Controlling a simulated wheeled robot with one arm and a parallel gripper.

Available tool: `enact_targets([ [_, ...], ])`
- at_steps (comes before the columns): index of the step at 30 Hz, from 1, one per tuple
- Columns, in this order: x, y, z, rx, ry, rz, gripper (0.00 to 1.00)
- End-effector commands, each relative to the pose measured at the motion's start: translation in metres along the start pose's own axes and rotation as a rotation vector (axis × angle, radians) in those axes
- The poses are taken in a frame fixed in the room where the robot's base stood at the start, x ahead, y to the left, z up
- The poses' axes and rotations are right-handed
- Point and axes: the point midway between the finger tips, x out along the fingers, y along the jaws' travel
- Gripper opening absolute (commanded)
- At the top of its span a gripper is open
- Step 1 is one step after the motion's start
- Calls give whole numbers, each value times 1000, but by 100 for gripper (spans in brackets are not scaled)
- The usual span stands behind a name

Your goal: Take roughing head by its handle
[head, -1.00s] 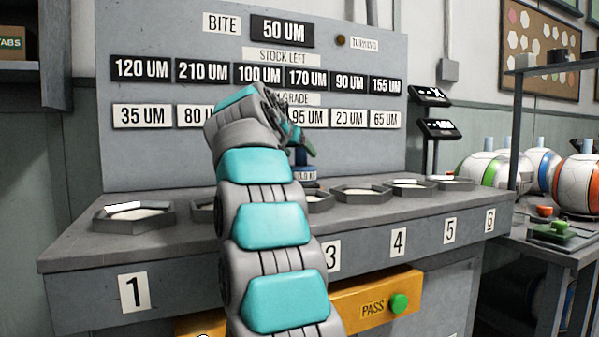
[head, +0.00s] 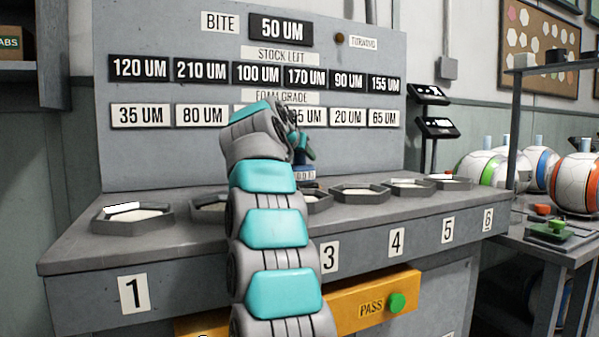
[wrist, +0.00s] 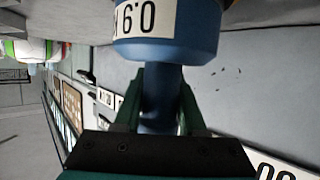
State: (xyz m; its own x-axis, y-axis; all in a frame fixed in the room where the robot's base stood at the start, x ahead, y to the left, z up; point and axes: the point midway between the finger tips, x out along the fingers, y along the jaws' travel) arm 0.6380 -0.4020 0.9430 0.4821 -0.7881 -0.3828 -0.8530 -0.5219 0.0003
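The roughing head is a blue tool with a round body (wrist: 165,45) and a narrower upright handle (wrist: 160,95). Its white label reads upside down in the wrist view. In the head view the body (head: 303,173) shows beside my wrist, low over the bench near the second and third trays. My gripper (wrist: 161,90) has its two green fingers on either side of the handle, close against it, and looks shut on it. My arm hides part of the tool in the head view, and I cannot tell whether it rests on something.
The grey bench (head: 75,250) carries a row of octagonal trays, such as the one above number 1 (head: 135,216). A grey panel with number plates (head: 285,72) stands close behind. A yellow drawer with a green button (head: 397,303) is below. Balls (head: 578,185) sit on the right table.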

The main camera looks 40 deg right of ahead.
Motion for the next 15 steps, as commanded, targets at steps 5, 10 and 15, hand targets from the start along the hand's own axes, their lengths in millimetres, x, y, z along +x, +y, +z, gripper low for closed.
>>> enact_targets([
  [5, 0, 0, 0, 0, 0, 0, 18],
  [10, 0, 0, 0, 0, 0, 0, 0],
  [15, 0, 0, 0, 0, 0, 0, 0],
])
